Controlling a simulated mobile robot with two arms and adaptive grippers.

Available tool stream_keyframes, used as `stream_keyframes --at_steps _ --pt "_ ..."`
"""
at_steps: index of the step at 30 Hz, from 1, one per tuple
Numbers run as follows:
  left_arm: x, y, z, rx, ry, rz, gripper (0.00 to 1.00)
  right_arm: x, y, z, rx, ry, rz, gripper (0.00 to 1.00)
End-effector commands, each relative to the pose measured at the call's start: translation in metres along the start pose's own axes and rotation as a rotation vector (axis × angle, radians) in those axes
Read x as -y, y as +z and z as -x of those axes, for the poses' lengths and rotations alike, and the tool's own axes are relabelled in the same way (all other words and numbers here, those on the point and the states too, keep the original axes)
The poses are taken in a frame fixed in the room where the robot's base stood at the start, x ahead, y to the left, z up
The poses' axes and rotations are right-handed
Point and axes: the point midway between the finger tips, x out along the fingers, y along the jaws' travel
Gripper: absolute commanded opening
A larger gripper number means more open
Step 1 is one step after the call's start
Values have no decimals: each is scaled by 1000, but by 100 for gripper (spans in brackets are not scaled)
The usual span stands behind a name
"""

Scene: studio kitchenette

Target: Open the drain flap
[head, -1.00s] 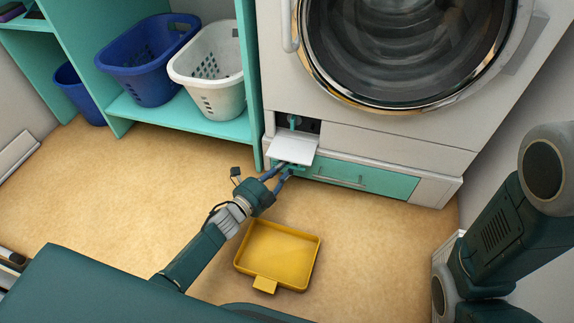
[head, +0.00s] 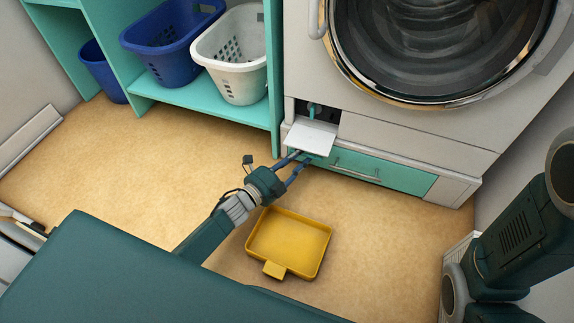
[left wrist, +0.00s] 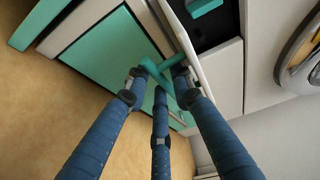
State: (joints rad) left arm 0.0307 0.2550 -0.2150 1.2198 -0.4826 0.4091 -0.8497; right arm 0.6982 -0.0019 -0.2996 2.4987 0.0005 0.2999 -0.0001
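The drain flap (head: 312,136) is a white panel low on the front of the washing machine. It is folded down and sticks out, with the dark opening (head: 318,112) and a teal part (head: 313,109) showing behind it. My left gripper (head: 304,157) is at the flap's front lower edge. In the left wrist view its blue fingers (left wrist: 160,78) close in around a teal handle (left wrist: 152,68) beside the flap's thin white edge (left wrist: 184,42). The exact finger contact is partly hidden. My right gripper is not in view.
A yellow tray (head: 318,234) lies on the floor below the flap. A teal drawer panel (head: 385,173) with a bar handle is right of the gripper. White (head: 237,84) and blue (head: 160,60) baskets stand on the teal shelf (head: 200,102).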

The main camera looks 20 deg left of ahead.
Motion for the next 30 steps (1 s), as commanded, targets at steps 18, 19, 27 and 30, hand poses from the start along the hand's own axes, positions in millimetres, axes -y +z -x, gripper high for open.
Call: stream_keyframes --at_steps 18,19,27,30 --pt "-1 1 104 2 3 2 23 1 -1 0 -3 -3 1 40" --pt "-1 1 105 2 3 1 23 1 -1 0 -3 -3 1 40" --pt "-1 1 107 3 3 1 23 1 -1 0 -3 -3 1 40" --pt "-1 1 106 3 3 1 23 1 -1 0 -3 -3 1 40"
